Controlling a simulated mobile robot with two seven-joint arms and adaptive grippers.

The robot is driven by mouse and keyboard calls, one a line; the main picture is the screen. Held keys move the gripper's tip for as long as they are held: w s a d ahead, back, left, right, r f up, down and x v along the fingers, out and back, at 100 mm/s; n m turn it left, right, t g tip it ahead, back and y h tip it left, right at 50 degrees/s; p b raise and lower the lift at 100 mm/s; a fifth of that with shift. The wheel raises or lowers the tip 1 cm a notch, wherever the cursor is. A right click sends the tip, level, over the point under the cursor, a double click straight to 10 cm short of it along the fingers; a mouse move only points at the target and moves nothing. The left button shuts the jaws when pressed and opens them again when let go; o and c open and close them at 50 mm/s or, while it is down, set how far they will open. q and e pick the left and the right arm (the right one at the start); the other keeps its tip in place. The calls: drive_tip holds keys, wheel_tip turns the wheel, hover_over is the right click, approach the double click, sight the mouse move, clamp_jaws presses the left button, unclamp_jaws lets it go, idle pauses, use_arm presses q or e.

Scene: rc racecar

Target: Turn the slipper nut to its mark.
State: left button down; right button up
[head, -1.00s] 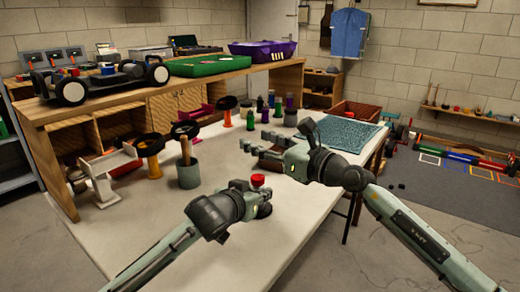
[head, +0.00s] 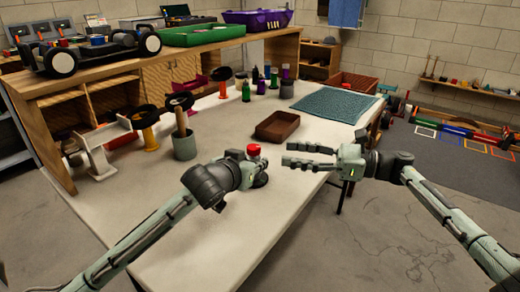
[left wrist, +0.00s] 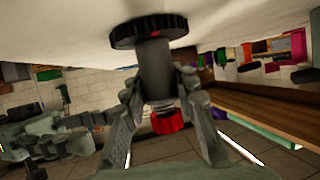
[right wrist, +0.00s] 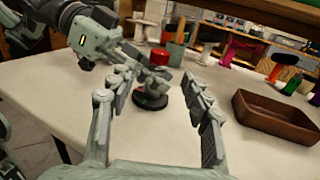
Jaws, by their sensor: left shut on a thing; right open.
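The red slipper nut (head: 254,149) sits on top of an upright grey post with a black round base (head: 261,181) on the white table. In the left wrist view, which is upside down, the nut (left wrist: 168,122) hangs below the grey post (left wrist: 154,68), and the black base (left wrist: 149,30) carries a small red patch. My left gripper (head: 256,163) is shut on the post, just under the nut. My right gripper (head: 285,154) is open and empty, to the right of the nut, its fingers pointing at it. In the right wrist view the nut (right wrist: 159,57) lies beyond the open fingers.
A brown tray (head: 277,126) stands behind the right gripper, with a teal mat (head: 338,104) farther back. A grey pot (head: 185,146) and several wheels on stands are at the left. The table between the pot and the tray is clear.

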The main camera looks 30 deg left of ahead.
sight(254, 150)
drive_tip(key=x, duration=0.8)
drive_tip(key=shift+a, duration=0.35)
drive_tip(key=shift+f, duration=0.1)
clamp_jaws()
